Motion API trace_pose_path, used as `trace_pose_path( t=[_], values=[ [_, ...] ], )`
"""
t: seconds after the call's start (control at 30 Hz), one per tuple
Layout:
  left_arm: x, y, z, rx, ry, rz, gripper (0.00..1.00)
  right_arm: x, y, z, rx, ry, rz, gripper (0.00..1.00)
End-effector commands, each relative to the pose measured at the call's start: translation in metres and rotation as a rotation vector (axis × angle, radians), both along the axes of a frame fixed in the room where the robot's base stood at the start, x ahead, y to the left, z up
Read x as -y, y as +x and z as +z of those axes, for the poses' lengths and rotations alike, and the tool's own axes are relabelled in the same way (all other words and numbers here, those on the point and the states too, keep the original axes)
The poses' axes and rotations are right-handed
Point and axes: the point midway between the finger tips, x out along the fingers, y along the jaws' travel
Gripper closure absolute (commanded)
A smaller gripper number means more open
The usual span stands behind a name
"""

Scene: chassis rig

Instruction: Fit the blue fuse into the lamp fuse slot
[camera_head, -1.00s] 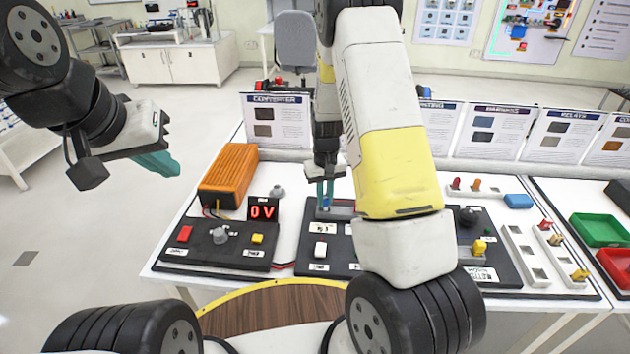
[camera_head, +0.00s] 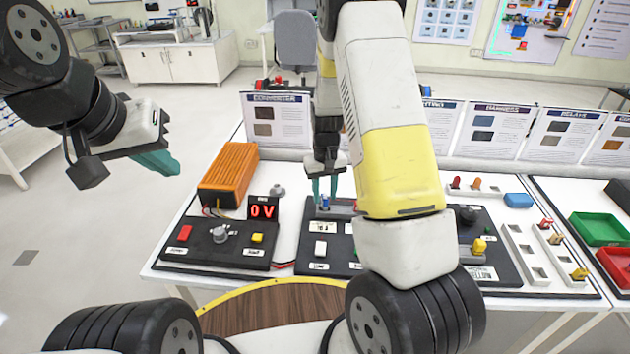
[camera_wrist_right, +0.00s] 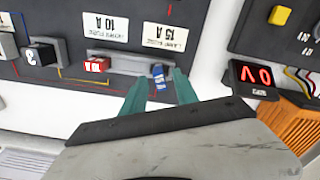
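The blue fuse (camera_wrist_right: 159,76) stands at one end of the grey fuse holder (camera_wrist_right: 128,66), beside the label reading 15 A (camera_wrist_right: 165,37). In the head view, the blue fuse (camera_head: 324,202) shows below my right fingertips. How deep it sits I cannot tell. My right gripper (camera_wrist_right: 159,84) is open, with a teal finger on each side of the fuse and gaps between. In the head view, my right gripper (camera_head: 325,188) points down over the holder. My left gripper (camera_head: 158,162) hangs away from the table at the left; its finger gap cannot be made out.
A red fuse (camera_wrist_right: 97,65) sits in the same holder. An orange converter (camera_head: 229,175) and a 0 V display (camera_head: 263,208) stand to the left. My right arm covers part of the board.

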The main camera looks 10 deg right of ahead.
Motion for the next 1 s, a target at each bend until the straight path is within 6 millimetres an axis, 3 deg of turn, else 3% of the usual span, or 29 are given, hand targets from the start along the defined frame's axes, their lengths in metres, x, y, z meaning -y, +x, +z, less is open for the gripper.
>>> trace_pose_path(
  t=[0.33,0.67,0.77,0.87,1.0],
  values=[
    [0.000,0.000,0.000,0.000,0.000,0.000,1.00,0.000,0.001,0.077,0.006,0.001,0.000,0.65],
    [0.000,0.000,0.000,0.000,0.000,0.000,1.00,0.000,-0.003,0.116,0.011,0.009,-0.004,0.65],
    [0.000,0.000,0.000,0.000,0.000,0.000,1.00,-0.002,-0.013,0.139,0.043,0.038,-0.015,0.65],
    [0.000,0.000,0.000,0.000,0.000,0.000,1.00,-0.004,-0.033,0.176,0.098,0.084,-0.029,0.65],
    [0.000,0.000,0.000,0.000,0.000,0.000,1.00,-0.009,-0.075,0.229,0.191,0.149,-0.044,0.65]
  ],
)
